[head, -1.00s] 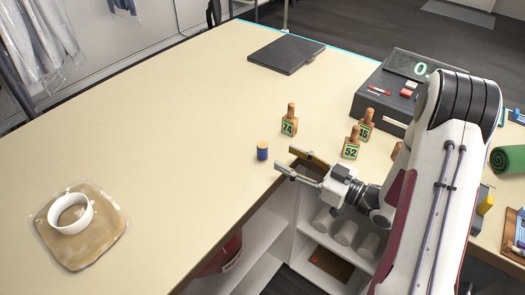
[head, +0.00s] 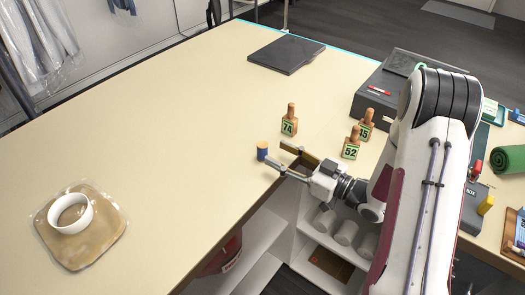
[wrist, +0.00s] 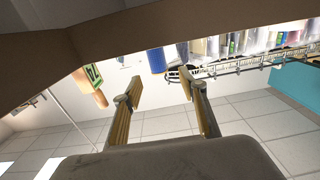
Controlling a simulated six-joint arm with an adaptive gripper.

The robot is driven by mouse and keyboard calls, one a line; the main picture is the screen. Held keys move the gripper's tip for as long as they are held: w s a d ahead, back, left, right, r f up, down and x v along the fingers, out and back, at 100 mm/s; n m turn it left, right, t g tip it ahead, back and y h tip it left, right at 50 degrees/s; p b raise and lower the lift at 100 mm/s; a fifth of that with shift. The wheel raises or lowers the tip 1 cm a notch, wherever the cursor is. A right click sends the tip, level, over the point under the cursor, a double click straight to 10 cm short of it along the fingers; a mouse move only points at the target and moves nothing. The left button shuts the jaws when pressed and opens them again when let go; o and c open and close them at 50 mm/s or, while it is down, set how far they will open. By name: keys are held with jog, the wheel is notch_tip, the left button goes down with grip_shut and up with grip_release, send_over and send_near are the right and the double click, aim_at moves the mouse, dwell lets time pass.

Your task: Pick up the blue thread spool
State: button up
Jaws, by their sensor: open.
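The blue thread spool (head: 262,151) stands upright on the beige counter (head: 190,130), close to its front edge. It has a tan top and blue sides. My gripper (head: 275,158) is open, with its fingers pointing left toward the spool. The fingertips are very near the spool, and nothing is between them. In the wrist view the spool (wrist: 156,60) appears beyond the open fingers (wrist: 160,88), roughly in line with the gap. Whether a fingertip touches it cannot be told.
Wooden number tags marked 74 (head: 289,122), 52 (head: 351,146) and 15 (head: 365,127) stand behind and right of my gripper. A dark flat pad (head: 287,54) lies farther back. The middle counter is clear.

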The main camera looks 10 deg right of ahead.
aim_at(267, 148)
jog(key=shift+x, duration=2.35)
jog(key=shift+f, duration=0.1)
jog(key=c, duration=1)
